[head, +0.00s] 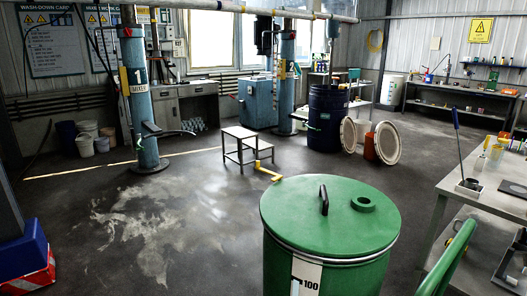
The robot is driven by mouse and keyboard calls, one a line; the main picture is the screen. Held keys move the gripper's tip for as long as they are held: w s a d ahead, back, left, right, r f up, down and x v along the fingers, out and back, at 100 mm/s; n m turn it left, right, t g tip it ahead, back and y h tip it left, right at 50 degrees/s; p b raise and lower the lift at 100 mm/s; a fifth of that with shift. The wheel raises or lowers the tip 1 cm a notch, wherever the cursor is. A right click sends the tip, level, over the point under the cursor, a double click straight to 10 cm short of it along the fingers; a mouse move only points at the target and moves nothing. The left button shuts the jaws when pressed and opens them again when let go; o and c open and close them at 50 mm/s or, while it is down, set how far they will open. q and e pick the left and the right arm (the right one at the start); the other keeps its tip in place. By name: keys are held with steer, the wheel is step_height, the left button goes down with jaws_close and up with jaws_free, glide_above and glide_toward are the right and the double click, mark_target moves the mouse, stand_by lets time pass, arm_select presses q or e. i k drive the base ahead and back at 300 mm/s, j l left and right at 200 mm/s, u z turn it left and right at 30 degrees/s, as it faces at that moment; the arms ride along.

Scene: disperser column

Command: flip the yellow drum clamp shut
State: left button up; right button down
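A yellow angled bar (267,172) shows in the head view between the small step stool and the green drum. It may be the yellow drum clamp, but it is too small to tell what it is fixed to or whether it is open. The large green drum (328,262) stands close in front with its lid (290,208) on. The lid has a black handle and a round raised bung. A dark blue drum (327,118) stands farther back beside column 2 (286,75). Neither gripper is in view.
Column 1 (138,95) stands at the back left. A step stool (247,145) stands mid-floor. A workbench (480,185) and a green tube (450,258) are at right. Two pale round lids (388,142) stand near the blue drum.

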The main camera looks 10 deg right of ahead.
mark_target(278, 177)
steer(key=i+j+z, duration=0.15)
steer(key=i+j, duration=0.2)
steer(key=i+j+z, duration=0.2)
steer(key=i+j, duration=0.2)
steer(key=i+j+z, duration=0.15)
steer(key=i+j, duration=0.35)
steer(key=i+j+z, duration=0.2)
steer(key=i+j, duration=0.2)
steer(key=i+j+z, duration=0.15)
steer(key=i+j, duration=0.15)
steer(key=j, duration=0.4)
